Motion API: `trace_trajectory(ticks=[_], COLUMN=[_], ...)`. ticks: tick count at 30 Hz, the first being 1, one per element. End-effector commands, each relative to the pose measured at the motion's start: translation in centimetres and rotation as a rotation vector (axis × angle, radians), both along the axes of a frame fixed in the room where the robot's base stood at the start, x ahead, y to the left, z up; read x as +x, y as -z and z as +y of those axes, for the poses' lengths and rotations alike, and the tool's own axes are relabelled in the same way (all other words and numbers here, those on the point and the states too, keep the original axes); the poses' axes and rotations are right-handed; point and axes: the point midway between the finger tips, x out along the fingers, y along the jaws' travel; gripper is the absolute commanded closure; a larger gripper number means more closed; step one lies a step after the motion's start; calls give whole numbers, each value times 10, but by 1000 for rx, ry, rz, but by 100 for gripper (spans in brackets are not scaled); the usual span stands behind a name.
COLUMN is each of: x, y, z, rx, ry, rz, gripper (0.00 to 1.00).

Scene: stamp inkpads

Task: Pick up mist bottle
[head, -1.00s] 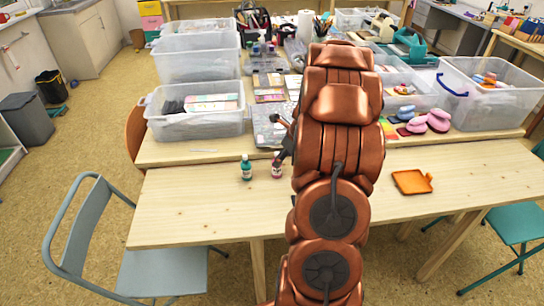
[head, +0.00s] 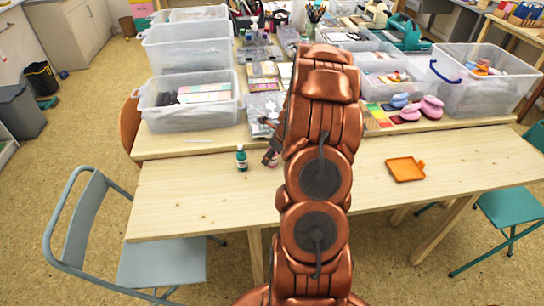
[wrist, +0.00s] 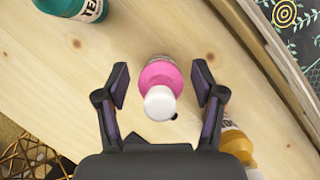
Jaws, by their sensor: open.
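A pink bottle with a white top (wrist: 160,76) stands on the wooden table in the wrist view, seen from above; I take it as the mist bottle. In the head view the pink bottle (head: 271,162) is partly hidden by my gripper. My gripper (wrist: 160,82) is open, with one finger on each side of the pink bottle and a visible gap on both sides. How far its fingertips reach down the bottle is hard to tell.
A teal bottle (head: 242,159) stands just left of the pink one. A bottle with orange contents (wrist: 236,142) is close to the right finger. An orange tray (head: 405,170) lies to the right, and clear bins (head: 188,102) stand behind. The front left tabletop is clear.

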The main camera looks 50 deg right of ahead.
Motion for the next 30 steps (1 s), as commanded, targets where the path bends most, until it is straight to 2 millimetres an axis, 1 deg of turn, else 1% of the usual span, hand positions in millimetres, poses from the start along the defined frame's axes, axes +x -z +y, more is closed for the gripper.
trace_trajectory(ticks=[3, 9, 10, 27, 29, 30], x=[2, 2, 2, 2, 2, 2], y=[6, 6, 6, 5, 5, 5], z=[1, 0, 0, 0, 0, 0], rx=[1, -1, -1, -2, -2, -2], ry=[0, -1, -1, 0, 0, 0], rz=[1, 0, 0, 0, 0, 0], gripper=[32, 32, 34, 93, 98, 98])
